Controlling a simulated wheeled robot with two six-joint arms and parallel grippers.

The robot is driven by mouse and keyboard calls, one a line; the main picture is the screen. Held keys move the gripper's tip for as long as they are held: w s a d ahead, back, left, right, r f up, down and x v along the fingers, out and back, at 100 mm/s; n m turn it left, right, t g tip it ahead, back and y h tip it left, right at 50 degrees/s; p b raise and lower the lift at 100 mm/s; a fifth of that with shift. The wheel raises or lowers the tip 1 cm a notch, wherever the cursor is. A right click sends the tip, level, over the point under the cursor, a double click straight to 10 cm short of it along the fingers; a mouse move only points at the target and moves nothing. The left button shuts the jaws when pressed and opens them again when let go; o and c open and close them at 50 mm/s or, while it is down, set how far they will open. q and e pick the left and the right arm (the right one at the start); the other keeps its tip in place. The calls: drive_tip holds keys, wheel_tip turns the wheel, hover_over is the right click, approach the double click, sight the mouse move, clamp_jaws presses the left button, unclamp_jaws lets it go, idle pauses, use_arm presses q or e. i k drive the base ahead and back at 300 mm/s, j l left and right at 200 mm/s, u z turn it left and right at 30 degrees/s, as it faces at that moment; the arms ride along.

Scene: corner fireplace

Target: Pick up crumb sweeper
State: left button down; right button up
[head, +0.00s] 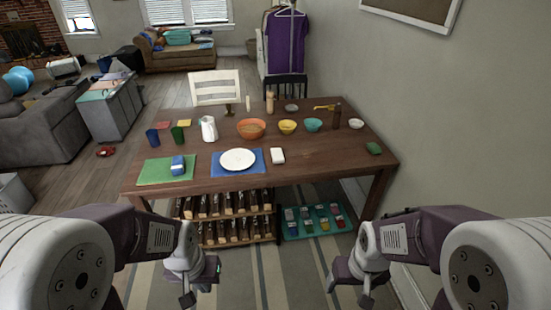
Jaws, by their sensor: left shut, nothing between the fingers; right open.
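I cannot tell for certain which thing is the crumb sweeper. A small blue block-like object (178,165) lies on the green mat (152,174) at the table's front left. A small white block (277,155) lies just right of the white plate (238,159). A small dark green object (374,148) lies near the table's right edge. My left gripper (199,286) is shut and empty, low in front of the table. My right gripper (348,291) is open and empty, also low in front of the table. Both grippers are apart from all these objects.
The wooden table (325,165) bears a white jug (208,128), an orange bowl (251,128), several smaller bowls and cups. A bottle rack (238,240) and a teal tray (290,234) stand beneath it. A wall (470,130) closes the right side. The table's front right is clear.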

sight(277, 153)
drive_tip(key=i+l+u, duration=0.3)
drive_tip(key=i+u, duration=0.15)
drive_tip(key=i, duration=0.25)
drive_tip(key=i+l+u, duration=0.45)
drive_tip(key=i, duration=0.25)
drive_tip(key=i+l+u, duration=0.45)
drive_tip(key=l, duration=0.4)
drive_tip(key=i, duration=0.05)
